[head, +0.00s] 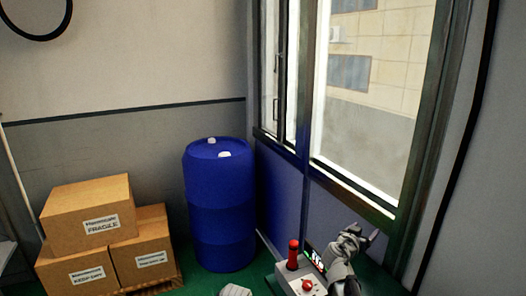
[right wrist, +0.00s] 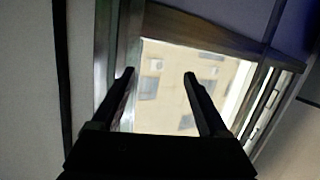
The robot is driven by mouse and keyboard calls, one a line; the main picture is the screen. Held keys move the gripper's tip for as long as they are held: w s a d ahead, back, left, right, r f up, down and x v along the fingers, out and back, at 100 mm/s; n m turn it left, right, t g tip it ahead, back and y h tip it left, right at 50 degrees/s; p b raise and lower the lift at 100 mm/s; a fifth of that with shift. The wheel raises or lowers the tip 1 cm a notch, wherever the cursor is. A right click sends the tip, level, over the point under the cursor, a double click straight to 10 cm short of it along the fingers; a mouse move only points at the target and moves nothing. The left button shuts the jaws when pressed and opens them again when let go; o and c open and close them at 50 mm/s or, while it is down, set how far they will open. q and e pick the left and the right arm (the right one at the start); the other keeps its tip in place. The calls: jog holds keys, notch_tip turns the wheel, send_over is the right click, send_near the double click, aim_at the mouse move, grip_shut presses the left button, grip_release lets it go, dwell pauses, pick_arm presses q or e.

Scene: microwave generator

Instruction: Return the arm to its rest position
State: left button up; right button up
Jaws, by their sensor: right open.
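My right arm and gripper (head: 366,237) show at the lower right of the head view, raised beside a grey control box. In the right wrist view the two dark fingers of the right gripper (right wrist: 159,75) stand apart, with nothing between them. Behind them that view shows only the window and walls. My left gripper is not in view.
The grey control box (head: 287,280) has a red lever (head: 293,254) and a red button (head: 307,285), close left of my right arm. A blue barrel (head: 220,205) stands in the corner. Stacked cardboard boxes (head: 88,208) stand at left. A window (head: 365,95) is behind my arm.

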jog(key=s+a+f+n+g+y, duration=0.3)
jog(key=s+a+f+n+g, duration=0.1)
jog(key=s+a, duration=0.5)
jog(key=s+a+f+n+g+y, duration=0.3)
jog(key=s+a+f, duration=0.4)
jog(key=s+a, duration=0.2)
jog(key=s+a+f+n+g+y, duration=0.3)
jog(key=s+a+f, duration=0.3)
jog(key=s+a, duration=0.3)
jog(key=a+n+g, duration=0.1)
jog(key=a, duration=0.2)
jog(key=shift+s+a+n+g+y, duration=0.3)
jog(key=shift+s+a, duration=0.05)
jog(key=shift+a, duration=0.05)
jog(key=shift+f, duration=0.1)
